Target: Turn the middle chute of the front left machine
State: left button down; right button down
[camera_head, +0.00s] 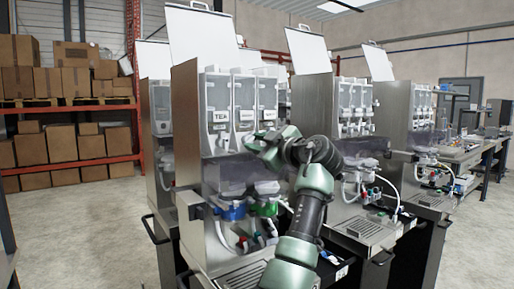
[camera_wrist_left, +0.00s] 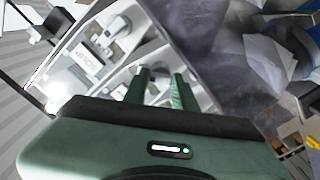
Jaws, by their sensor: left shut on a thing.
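The front left machine (camera_head: 187,130) is a tall steel dispenser with several clear canisters; the left one is labelled TEA (camera_head: 219,116). The middle canister (camera_head: 243,95) stands beside it. My left gripper (camera_head: 256,141) is at the lower front of the canisters, under the middle one. In the left wrist view the two green fingers of my left gripper (camera_wrist_left: 160,78) are shut on a pale part between them, which I take as the middle chute (camera_wrist_left: 160,93). In the head view the gripper hides this chute. Its turn angle cannot be told. My right gripper is out of view.
Below the canisters are a smoky clear panel (camera_head: 222,174), blue and green mixer parts (camera_head: 233,212), hoses and a drip tray (camera_head: 243,276). A raised white lid (camera_head: 200,38) tops the machine. More machines (camera_head: 355,110) stand to the right. Open floor (camera_head: 80,225) lies left.

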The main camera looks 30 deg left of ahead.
pick_arm(q)
jog(key=n+b, duration=0.1)
jog(key=n, duration=0.4)
jog(key=shift+n, duration=0.3)
jog(key=shift+n+b, duration=0.3)
jog(key=shift+n, duration=1.6)
jog(key=c, duration=1.1)
grip_release()
jog(key=shift+s+f, duration=0.1)
jog(key=shift+f, duration=0.1)
